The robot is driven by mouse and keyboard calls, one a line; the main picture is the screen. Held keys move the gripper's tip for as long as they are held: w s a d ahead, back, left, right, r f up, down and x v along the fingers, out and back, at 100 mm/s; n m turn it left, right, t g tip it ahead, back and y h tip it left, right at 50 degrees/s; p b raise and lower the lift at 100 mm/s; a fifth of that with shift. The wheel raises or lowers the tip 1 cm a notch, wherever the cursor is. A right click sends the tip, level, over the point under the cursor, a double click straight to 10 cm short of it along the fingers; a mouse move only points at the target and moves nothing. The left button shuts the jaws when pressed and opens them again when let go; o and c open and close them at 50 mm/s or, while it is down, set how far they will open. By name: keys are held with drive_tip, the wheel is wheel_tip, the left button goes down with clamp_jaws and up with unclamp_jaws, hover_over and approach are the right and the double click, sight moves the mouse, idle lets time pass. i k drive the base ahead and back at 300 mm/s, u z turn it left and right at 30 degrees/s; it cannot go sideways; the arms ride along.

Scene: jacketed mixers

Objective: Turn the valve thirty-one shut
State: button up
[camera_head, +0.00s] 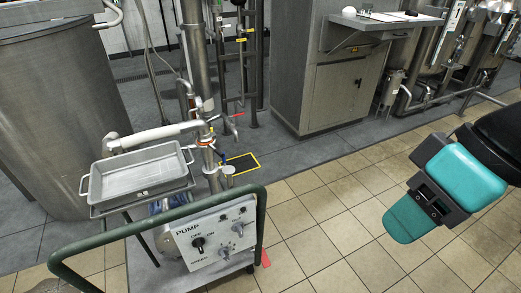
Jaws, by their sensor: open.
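No number thirty-one is readable, so I cannot tell which valve it is. A red-handled valve (234,115) sits on the pipework above the pump cart. A blue handle (222,156) sits lower on the same pipework. Yellow tags (241,40) hang on pipes behind, too small to read. My gripper (432,198), dark with teal parts, is at the right over the tiled floor. It is open and empty, well apart from the pipework and touching nothing.
A pump cart with a control panel (215,236) and green rail (160,226) stands in front. A grey tray (139,179) is beside the pipework. A large steel tank (50,110) is at left, a steel cabinet (325,90) behind. The tiled floor (320,225) between cart and gripper is clear.

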sight(224, 161)
drive_tip(key=z, duration=0.1)
drive_tip(key=i, duration=0.8)
drive_tip(key=u, duration=0.65)
drive_tip(key=i, duration=0.45)
drive_tip(key=u, duration=0.5)
